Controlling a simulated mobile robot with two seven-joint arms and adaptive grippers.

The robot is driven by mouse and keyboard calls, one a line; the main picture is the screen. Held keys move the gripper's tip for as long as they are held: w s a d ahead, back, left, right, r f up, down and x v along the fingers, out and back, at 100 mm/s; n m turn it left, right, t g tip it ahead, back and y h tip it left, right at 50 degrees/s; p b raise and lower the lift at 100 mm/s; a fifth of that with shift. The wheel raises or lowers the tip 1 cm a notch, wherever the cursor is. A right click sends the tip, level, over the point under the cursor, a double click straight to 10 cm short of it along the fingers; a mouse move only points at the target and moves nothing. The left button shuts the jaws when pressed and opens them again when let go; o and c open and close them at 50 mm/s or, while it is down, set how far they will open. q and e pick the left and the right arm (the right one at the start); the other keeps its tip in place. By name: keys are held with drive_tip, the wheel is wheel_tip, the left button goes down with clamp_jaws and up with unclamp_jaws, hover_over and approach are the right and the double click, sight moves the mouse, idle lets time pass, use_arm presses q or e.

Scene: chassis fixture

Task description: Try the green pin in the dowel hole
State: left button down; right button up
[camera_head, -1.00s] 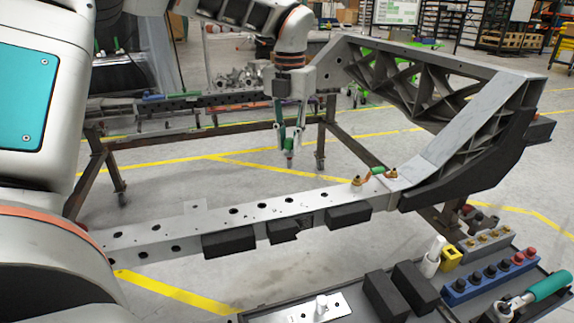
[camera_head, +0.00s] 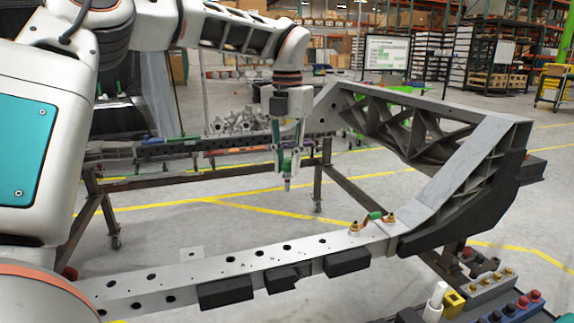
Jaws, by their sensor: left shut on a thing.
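My left gripper (camera_head: 287,163) hangs near the middle of the head view, fingers pointing down. It is shut on a green pin (camera_head: 287,160), whose grey tip points down. The pin appears roughly upright, clear above the long grey chassis rail (camera_head: 215,271). The rail has several dark round holes, one of them roughly below the pin in the picture (camera_head: 287,247); I cannot tell which is the dowel hole. The pin's upper part is partly hidden by the fingers. My right gripper is out of view.
Black blocks (camera_head: 347,262) sit along the rail's front side. Brass fittings with a green-and-copper piece (camera_head: 374,216) stand near the angled chassis end (camera_head: 455,170). A white cylinder (camera_head: 435,302) and a yellow block (camera_head: 454,304) are at the lower right.

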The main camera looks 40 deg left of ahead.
use_arm(q)
drive_tip(key=shift+r, duration=2.75)
